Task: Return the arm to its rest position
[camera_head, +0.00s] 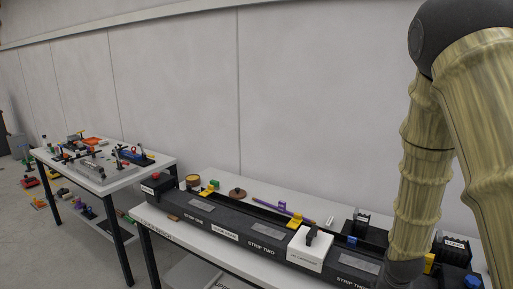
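My arm comes in from the top right in the head view, with a dark joint at the top and tan, wood-like links hanging down over the right end of the near bench. Its lower dark part reaches the picture's bottom edge. My gripper's fingers do not show. The near bench (190,233) has a white top and dark legs. A long black unit (225,236) marked STRIP ONE, STRIP TWO and STRIP THREE lies along it.
A white box (309,249) with a black knob sits on the black unit. Purple (282,206) and yellow (294,221) parts lie behind it. A second white table (112,181) with several small items stands at the left. Items lie on the floor at far left. A grey wall (300,100) runs behind.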

